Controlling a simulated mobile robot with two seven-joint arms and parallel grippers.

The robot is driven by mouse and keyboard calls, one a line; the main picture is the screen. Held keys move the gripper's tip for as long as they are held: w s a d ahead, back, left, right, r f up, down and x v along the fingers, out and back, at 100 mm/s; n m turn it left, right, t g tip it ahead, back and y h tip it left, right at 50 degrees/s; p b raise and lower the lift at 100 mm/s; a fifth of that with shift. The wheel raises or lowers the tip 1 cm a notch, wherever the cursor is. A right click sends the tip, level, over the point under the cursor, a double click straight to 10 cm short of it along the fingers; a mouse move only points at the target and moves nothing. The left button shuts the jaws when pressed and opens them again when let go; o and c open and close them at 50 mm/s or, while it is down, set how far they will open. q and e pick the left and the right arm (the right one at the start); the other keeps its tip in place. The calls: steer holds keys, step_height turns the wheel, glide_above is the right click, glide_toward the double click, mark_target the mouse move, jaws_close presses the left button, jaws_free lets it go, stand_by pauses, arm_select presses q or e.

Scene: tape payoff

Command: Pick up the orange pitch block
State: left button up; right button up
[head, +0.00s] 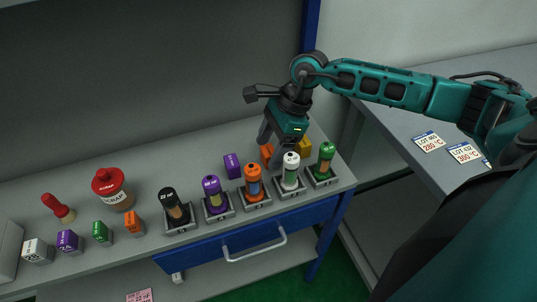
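An orange block (267,153) stands at the back of the workbench, between a purple block and a yellow block, partly hidden by my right gripper and the tubes in front. A second orange block (133,224) stands in the front row at the left, its marking too small to read. My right gripper (272,148) points down at the back orange block, with one finger close against its upper part. The far finger's contact is hidden, so I cannot tell whether it grips the block. My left gripper is not in view.
Several coloured tubes stand in grey holders along the front edge, including an orange tube (253,182) and a white tube (290,171) close to the gripper. A purple block (232,166) and a yellow block (305,146) flank it. A red-lidded jar (112,190) stands left.

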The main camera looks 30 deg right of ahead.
mark_target(271, 149)
jaws_close()
step_height(271, 149, up, 10)
steer(key=a+n+g+h+p, duration=0.1)
steer(key=a+n+g+h, duration=0.3)
steer(key=n, duration=1.6)
steer(key=a+g, duration=0.1)
steer(key=a, duration=0.2)
steer(key=shift+s+a+r+n+g, duration=0.25)
steer(key=shift+a+r+n+g, duration=0.05)
